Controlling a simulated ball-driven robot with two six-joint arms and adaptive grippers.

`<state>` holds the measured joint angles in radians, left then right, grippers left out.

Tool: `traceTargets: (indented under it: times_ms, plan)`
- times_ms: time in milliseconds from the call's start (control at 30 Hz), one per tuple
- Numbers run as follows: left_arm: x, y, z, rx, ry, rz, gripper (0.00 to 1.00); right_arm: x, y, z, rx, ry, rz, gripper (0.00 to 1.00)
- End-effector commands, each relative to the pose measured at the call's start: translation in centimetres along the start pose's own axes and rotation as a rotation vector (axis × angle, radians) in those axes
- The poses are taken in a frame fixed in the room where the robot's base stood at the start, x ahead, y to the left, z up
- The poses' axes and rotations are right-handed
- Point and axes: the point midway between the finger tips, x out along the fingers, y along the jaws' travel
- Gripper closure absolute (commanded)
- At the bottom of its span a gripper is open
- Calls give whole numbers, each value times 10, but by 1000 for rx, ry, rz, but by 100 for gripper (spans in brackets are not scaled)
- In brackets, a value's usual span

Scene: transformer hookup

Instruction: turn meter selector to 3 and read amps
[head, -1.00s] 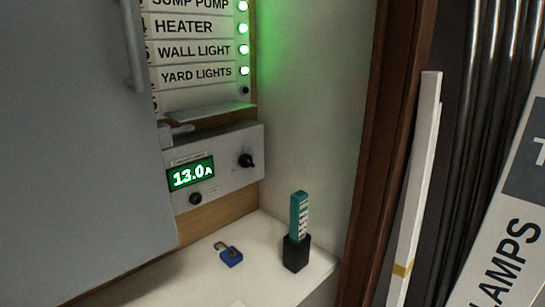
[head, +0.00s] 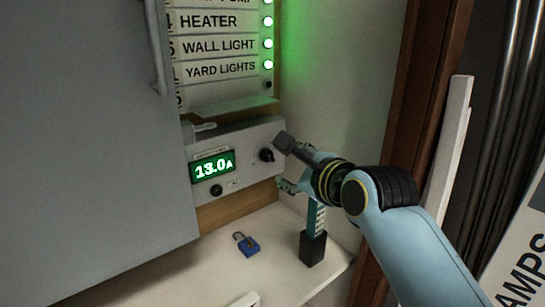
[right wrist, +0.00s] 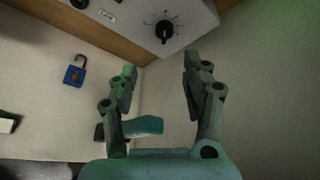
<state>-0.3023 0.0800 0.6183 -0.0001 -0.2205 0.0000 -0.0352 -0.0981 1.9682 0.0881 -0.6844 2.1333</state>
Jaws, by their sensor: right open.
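The meter (head: 236,178) is a grey panel below the breaker labels. Its green display (head: 213,167) reads 13.0 A. The black selector knob (head: 266,155) is at its right end, with a white pointer line and marks around it in the right wrist view (right wrist: 164,31); I cannot read the number it points at. My right gripper (head: 284,164) is in front of the knob. In the right wrist view its two fingers (right wrist: 160,68) are apart with nothing between the tips, and the knob lies beyond them. My left gripper is not in view.
A second black knob (head: 216,190) sits below the display. A blue padlock (head: 247,245) lies on the white shelf. A teal stick (head: 315,222) stands in a black holder (head: 312,248), close under my right gripper. A grey door (head: 80,130) fills the left.

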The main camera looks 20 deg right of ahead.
Motion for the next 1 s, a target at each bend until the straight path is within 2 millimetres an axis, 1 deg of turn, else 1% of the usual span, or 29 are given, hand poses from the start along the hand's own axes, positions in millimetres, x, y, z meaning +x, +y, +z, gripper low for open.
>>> traceTargets:
  times_ms: [33,100,167,233,500,633,800,1000]
  plan:
    - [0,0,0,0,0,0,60,4,-3,5,41,-12,-12,52]
    - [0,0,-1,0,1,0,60,8,-5,7,74,-20,-20,52]
    - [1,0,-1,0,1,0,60,14,-6,8,82,-22,-22,52]
    - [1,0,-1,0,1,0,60,24,-6,8,81,-21,-21,52]
    - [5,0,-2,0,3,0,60,78,-7,8,78,-20,-20,52]
    - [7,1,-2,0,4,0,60,98,-7,8,78,-19,-20,52]
    - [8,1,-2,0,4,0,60,111,-7,9,77,-20,-21,52]
    - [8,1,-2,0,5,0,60,113,-7,9,77,-19,-21,52]
